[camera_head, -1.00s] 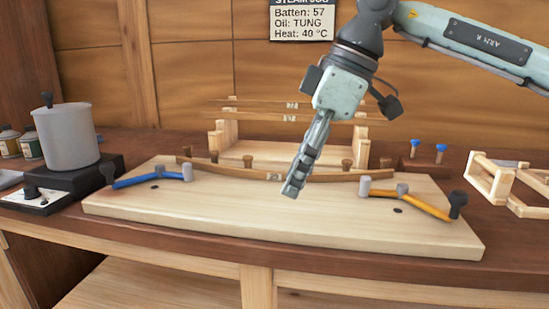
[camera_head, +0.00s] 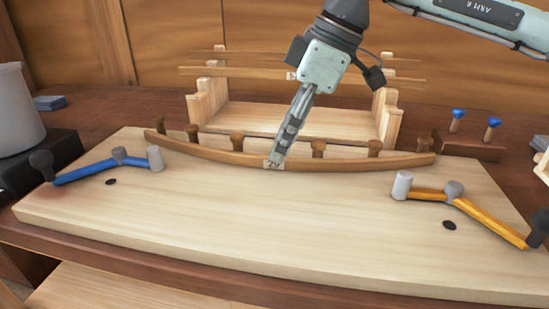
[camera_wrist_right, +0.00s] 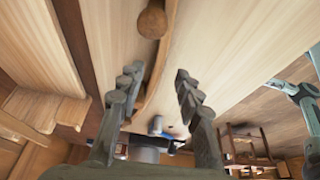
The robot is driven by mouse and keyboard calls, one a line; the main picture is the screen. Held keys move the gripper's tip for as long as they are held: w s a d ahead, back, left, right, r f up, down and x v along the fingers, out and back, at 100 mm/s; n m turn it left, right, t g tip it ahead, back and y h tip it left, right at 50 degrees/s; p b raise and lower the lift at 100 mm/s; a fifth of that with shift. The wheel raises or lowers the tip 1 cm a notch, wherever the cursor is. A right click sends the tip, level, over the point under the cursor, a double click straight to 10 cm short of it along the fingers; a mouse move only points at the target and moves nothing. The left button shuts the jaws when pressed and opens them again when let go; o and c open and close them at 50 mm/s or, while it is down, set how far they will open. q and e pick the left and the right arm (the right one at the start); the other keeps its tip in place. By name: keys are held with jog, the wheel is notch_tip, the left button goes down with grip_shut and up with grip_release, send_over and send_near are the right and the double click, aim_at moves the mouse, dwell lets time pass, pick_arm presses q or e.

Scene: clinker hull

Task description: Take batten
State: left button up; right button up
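A curved brown batten (camera_head: 350,164) rests on the pale board (camera_head: 240,220), bent along a row of dark wooden pegs. A small pale label marks its middle, partly covered by my right gripper (camera_head: 276,160). The gripper points down with its tips at that label. In the right wrist view my right gripper (camera_wrist_right: 158,72) has its fingers well apart, and the batten (camera_wrist_right: 165,55) runs through the gap between them beside a round peg (camera_wrist_right: 152,20). Whether the fingers touch the batten is not clear. More thin battens (camera_head: 235,71) lie across the rack behind. My left gripper is not in view.
The wooden rack (camera_head: 300,120) stands behind. A grey pot (camera_head: 15,110) is at far left. Blue-topped pegs (camera_head: 457,118) stand at right. The board's front is clear.

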jog(key=shift+x, duration=1.35)
jog(key=shift+w, duration=0.1)
grip_shut()
jog(key=shift+r, duration=0.1)
